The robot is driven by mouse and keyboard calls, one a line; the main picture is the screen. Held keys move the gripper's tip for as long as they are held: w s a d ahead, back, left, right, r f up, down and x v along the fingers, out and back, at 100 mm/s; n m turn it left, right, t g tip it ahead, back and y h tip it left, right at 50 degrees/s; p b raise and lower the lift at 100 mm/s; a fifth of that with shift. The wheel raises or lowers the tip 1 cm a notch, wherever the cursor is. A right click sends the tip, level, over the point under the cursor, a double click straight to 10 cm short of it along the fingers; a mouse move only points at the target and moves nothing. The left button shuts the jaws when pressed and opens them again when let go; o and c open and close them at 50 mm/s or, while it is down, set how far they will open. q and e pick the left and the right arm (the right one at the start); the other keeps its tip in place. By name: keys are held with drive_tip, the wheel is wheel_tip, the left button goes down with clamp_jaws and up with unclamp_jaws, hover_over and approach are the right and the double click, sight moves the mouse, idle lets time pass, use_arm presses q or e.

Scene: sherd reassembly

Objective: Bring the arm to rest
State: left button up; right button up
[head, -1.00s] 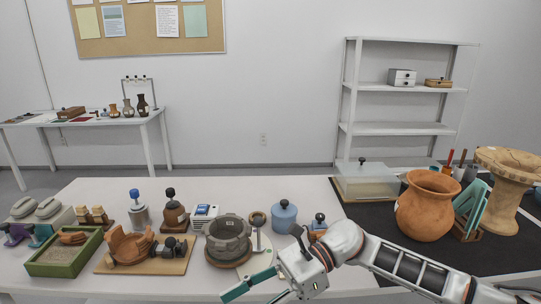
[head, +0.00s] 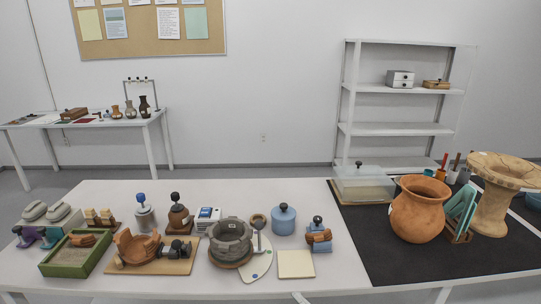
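Neither my left nor my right gripper is clearly in view, and no arm shows over the table. A small pale shape sits at the bottom edge near the middle, and I cannot tell what it is. The white work table (head: 130,190) carries a broken orange pot (head: 135,247) on a wooden board (head: 178,266). A grey ring-shaped vessel (head: 230,240) stands right of it. A cream square tile (head: 296,264) lies flat near the front edge. A blue stand (head: 318,228) with brown sherds on it stands behind the tile.
A green sand tray (head: 52,270) sits at the left. A blue lidded jar (head: 283,219) stands behind the tile. The mat's front is clear.

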use_arm(q)
drive_tip(key=shift+s+d+r+p, duration=0.1)
drive_tip(key=shift+s+r+p, duration=0.15)
drive_tip(key=shift+p, duration=0.5)
use_arm(e)
drive_tip(key=s+d+f+m+g+h, duration=0.5)
drive_tip(key=s+d+f+m, duration=0.7)
drive_tip(key=s+f, duration=0.5)
drive_tip(key=d+f+h, duration=0.1)
drive_tip(key=d+h, duration=0.1)
drive_tip(key=shift+d+h, duration=0.3)
drive_tip(key=shift+d, duration=0.1)
use_arm(q)
drive_tip(key=shift+w+r, duration=0.1)
drive_tip(key=shift+r, duration=0.1)
drive_tip(key=shift+f, duration=0.1)
